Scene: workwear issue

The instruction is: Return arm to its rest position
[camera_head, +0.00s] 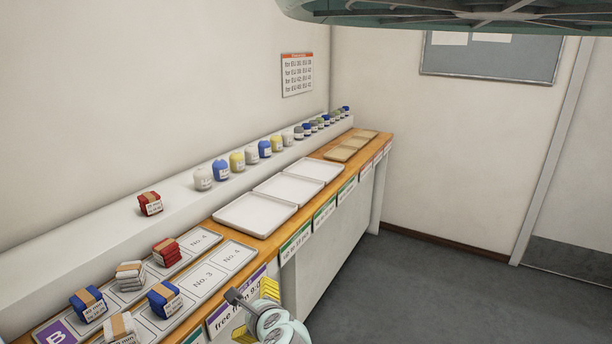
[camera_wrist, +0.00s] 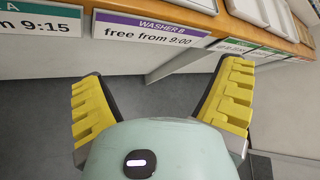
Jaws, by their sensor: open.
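My gripper (camera_head: 256,311) is at the bottom of the head view, in front of the counter's front edge. In the wrist view my gripper (camera_wrist: 158,85) shows its two yellow-padded fingers spread wide apart, with nothing between them. Beyond the fingers are the counter front and the grey floor (camera_wrist: 160,110). The purple label "WASHER B free from 9:00" (camera_wrist: 150,29) is just ahead of the fingers, apart from them. Most of my arm is out of view.
The wooden counter (camera_head: 263,247) bears folded bundles on numbered mats, white trays (camera_head: 255,214) and tan trays. Bundles include a red one (camera_head: 166,252) and a blue one (camera_head: 164,299). Rolled items line the back ledge (camera_head: 180,205). Open floor (camera_head: 440,290) lies to the right.

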